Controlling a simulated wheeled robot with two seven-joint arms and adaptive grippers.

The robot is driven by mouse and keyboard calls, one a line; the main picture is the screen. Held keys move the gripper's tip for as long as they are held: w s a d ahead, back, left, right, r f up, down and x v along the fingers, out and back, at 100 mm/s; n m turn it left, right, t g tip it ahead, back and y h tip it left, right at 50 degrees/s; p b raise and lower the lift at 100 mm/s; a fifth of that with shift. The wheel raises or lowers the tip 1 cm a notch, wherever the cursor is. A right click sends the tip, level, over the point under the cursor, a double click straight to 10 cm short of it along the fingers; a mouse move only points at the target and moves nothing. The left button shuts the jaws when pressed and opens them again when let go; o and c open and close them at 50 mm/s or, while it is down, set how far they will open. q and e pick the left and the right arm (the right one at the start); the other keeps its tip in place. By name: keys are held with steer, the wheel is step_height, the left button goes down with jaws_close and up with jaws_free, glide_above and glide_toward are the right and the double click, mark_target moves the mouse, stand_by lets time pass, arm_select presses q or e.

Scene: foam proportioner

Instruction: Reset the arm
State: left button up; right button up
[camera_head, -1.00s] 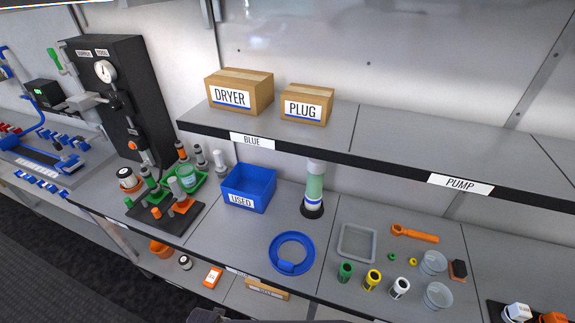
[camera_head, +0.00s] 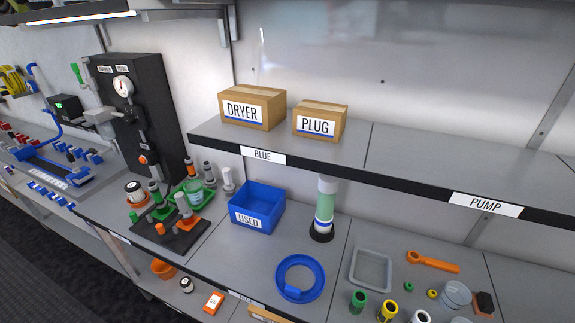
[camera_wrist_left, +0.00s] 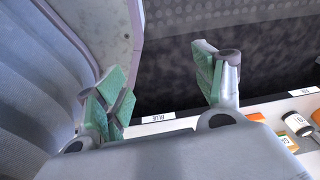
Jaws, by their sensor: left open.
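My left gripper (camera_wrist_left: 165,88) shows in the left wrist view with its two green-padded fingers spread wide apart. It is open and nothing is between the fingers. Behind it are dark floor and the white edge of a shelf. Neither of my arms nor grippers shows in the head view. My right gripper is not seen in either view.
In the head view, DRYER (camera_head: 252,108) and PLUG (camera_head: 320,122) boxes stand on the upper shelf. Below are a blue USED bin (camera_head: 257,208), a clear-green cylinder (camera_head: 325,205), a blue ring (camera_head: 300,278) and a grey tray (camera_head: 371,268). A black gauge panel (camera_head: 140,115) stands left.

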arm_select(q)
steer(key=s+a+f+b, duration=0.1)
steer(key=s+a+f, duration=0.1)
steer(key=s+f, duration=0.4)
steer(key=s, duration=0.3)
steer(key=shift+a+f, duration=0.15)
stand_by(0.8)
